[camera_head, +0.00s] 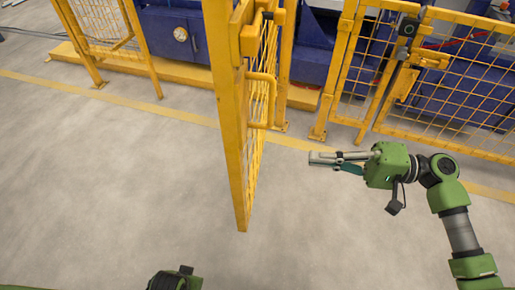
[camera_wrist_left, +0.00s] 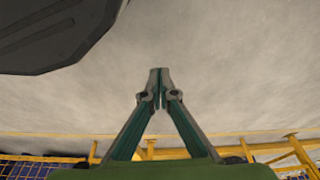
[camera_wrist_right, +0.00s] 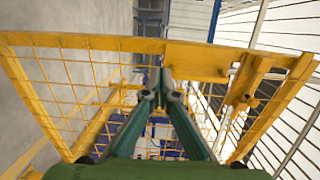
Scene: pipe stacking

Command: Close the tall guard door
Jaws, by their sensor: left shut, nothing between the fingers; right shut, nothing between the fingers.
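The tall guard door (camera_head: 232,120) is a yellow mesh-and-frame panel. It stands open, swung out towards me and seen nearly edge-on in the head view. A yellow loop handle (camera_head: 268,98) sits on its right side. My right gripper (camera_head: 312,158) is shut and empty, pointing left, to the right of the door and apart from it. In the right wrist view, yellow frame and mesh (camera_wrist_right: 90,42) span the picture beyond the shut fingers (camera_wrist_right: 160,75). My left gripper (camera_wrist_left: 160,75) is shut and empty over bare floor; the head view shows only part of its arm at the bottom edge.
Yellow mesh fence panels stand at the back left (camera_head: 105,25) and right (camera_head: 450,85). The right one carries a dark latch box (camera_head: 408,27). Blue machinery (camera_head: 180,35) stands behind the fence. The grey floor (camera_head: 110,170) in front is clear, crossed by a yellow line.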

